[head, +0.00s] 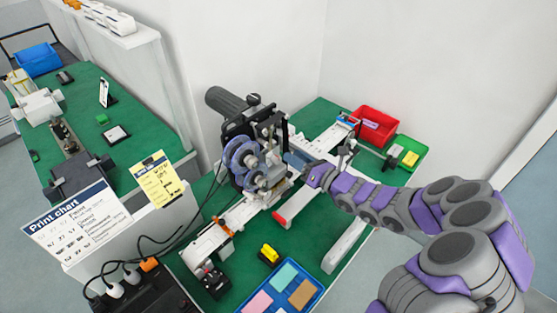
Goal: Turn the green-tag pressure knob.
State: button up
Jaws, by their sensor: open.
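The coder machine (258,150), with blue-grey reels and a dark motor, stands on the green-topped bench in the middle of the head view. My arm reaches in from the lower right. My gripper (297,163) is at the machine's right side, close to its front parts. The fingers are small and partly lost against the machine; they look open. I cannot tell whether they touch anything. I cannot make out a green-tag pressure knob; it may be hidden by the gripper or too small to see.
A red bin (376,125) and a green bin (407,151) stand at the back right. A blue tray (283,290) with coloured cards lies in front, beside a yellow-and-black block (269,254). A print chart (77,222) and yellow note (158,181) stand left. Cables run at the lower left.

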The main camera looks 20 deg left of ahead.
send_near(279, 161)
jog(key=x, duration=0.3)
jog(key=b+x, duration=0.1)
jog(key=x, duration=0.7)
jog(key=shift+f+b, duration=0.15)
jog(key=shift+b, duration=0.25)
jog(key=shift+d, duration=0.1)
jog(key=shift+c, duration=0.4)
jog(key=c, duration=0.7)
